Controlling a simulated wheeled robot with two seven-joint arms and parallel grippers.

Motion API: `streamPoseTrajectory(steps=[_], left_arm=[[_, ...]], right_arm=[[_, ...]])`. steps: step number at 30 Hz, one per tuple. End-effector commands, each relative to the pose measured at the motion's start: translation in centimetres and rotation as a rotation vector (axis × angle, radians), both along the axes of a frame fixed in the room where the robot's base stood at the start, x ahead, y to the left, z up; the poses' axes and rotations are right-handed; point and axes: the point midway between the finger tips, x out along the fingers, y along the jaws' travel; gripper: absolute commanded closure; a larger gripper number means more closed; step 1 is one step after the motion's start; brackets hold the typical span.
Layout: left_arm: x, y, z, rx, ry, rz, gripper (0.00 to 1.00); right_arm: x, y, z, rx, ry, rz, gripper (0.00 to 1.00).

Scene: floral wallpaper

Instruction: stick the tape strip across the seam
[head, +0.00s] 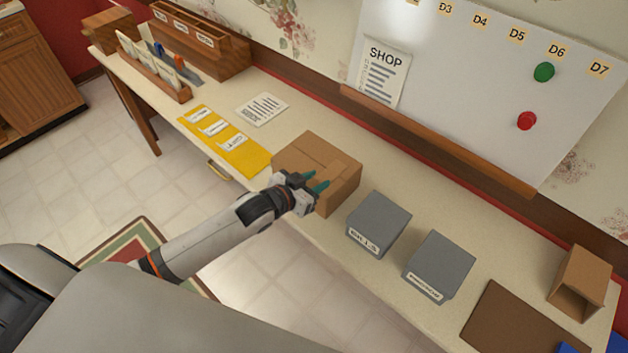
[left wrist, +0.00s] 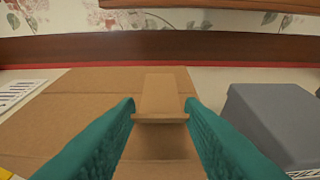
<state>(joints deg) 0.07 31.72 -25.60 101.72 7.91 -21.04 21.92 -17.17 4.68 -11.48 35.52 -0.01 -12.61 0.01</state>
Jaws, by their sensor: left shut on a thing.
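A closed brown cardboard box (head: 296,156) sits on the long table and also fills the middle of the left wrist view (left wrist: 60,110). My left gripper (head: 318,186), with teal fingers, is at the box's near right side. In the left wrist view its fingertips (left wrist: 160,112) are on either side of a light tan tape strip (left wrist: 161,92), and the gripper is shut on it. The strip's near end has a folded-looking lip. The strip appears over the box top; I cannot tell whether it touches it. The seam is hard to make out there. My right gripper is out of view.
Two grey boxes (head: 379,224) (head: 439,267) stand right of the cardboard box. A yellow mat (head: 252,160) with labelled cards lies to its left, a printed sheet (head: 262,109) behind. A whiteboard (head: 460,75) with a ledge (head: 430,137) is on the wall. An open small box (head: 581,281) stands far right.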

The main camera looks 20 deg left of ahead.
Motion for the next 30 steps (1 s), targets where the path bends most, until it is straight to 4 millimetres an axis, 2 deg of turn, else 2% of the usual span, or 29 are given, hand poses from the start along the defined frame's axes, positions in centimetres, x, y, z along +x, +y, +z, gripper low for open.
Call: streamPoseTrajectory(steps=[8, 9, 13, 20, 24, 30], left_arm=[[-0.1, 0.01, -0.24, 0.001, 0.006, 0.0, 0.86], [-0.11, 0.0, -0.26, 0.002, 0.007, 0.0, 0.63], [-0.1, 0.01, -0.24, 0.001, 0.006, 0.0, 0.42], [-0.07, 0.01, -0.14, 0.001, 0.004, 0.0, 0.38], [-0.06, 0.01, -0.12, 0.001, 0.003, 0.0, 0.15], [-0.05, 0.01, -0.09, 0.001, 0.003, 0.0, 0.14]], right_arm=[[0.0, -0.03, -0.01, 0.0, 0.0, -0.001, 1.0], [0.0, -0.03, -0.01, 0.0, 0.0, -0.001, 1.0], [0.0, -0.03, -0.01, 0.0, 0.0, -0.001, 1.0], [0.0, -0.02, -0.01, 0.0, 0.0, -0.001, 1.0], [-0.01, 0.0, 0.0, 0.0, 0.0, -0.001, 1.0], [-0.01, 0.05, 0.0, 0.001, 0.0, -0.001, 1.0]])
